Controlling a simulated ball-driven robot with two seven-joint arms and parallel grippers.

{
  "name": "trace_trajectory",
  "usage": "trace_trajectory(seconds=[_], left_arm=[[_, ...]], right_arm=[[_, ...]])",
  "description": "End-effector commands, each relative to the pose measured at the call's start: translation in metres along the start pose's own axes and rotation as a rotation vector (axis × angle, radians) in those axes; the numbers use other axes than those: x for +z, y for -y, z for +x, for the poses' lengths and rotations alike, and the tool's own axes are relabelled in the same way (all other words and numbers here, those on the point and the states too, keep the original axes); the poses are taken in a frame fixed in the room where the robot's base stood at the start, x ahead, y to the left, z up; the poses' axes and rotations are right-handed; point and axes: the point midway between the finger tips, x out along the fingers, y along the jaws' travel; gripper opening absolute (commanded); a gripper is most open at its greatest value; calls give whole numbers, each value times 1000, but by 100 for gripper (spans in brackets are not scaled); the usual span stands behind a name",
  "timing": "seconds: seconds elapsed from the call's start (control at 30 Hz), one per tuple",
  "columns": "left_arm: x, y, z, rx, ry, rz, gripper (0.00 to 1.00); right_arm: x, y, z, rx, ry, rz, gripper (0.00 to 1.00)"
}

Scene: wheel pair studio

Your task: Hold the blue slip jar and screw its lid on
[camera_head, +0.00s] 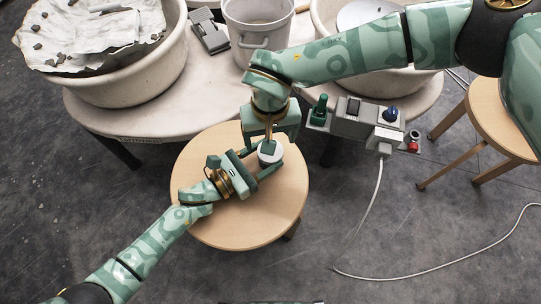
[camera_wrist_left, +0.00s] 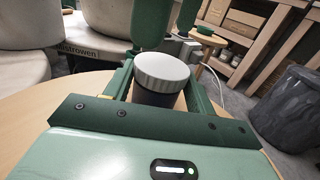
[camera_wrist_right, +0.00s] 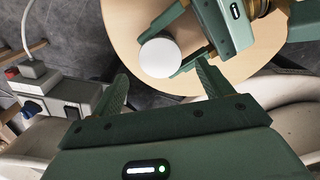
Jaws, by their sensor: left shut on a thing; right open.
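The slip jar (camera_wrist_left: 158,97) is a dark cylinder, upright on the round stool, and shows below its lid in the left wrist view. Its pale grey ribbed lid (camera_wrist_left: 162,69) sits on top; I cannot tell how tight it is. The lid also shows as a white disc in the head view (camera_head: 271,152) and the right wrist view (camera_wrist_right: 160,57). My left gripper (camera_head: 268,164) is shut on the jar's body, one finger on each side. My right gripper (camera_wrist_right: 165,84) is open above the lid, fingers pointing down, apart from it.
The round wooden stool (camera_head: 236,232) has bare top around the jar. Behind it is a white table (camera_head: 200,98) with large basins (camera_head: 130,88), a grey bucket (camera_head: 258,22) and a control box (camera_head: 362,124) with a cable. Another wooden stool (camera_head: 490,112) stands at the right.

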Motion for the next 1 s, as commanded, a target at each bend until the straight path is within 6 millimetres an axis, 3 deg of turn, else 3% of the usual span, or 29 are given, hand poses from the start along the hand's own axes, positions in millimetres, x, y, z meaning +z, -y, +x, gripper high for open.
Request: trace_trajectory(seconds=[0.07, 0.13, 0.47, 1.0], left_arm=[[0, 0, 0, 0, 0, 0, 0], [0, 0, 0, 0, 0, 0, 0], [0, 0, 0, 0, 0, 0, 0], [0, 0, 0, 0, 0, 0, 0]], right_arm=[[0, 0, 0, 0, 0, 0, 81], [0, 0, 0, 0, 0, 0, 100], [-1, 0, -6, 0, -2, 0, 100], [-1, 0, -105, 0, -2, 1, 100]])
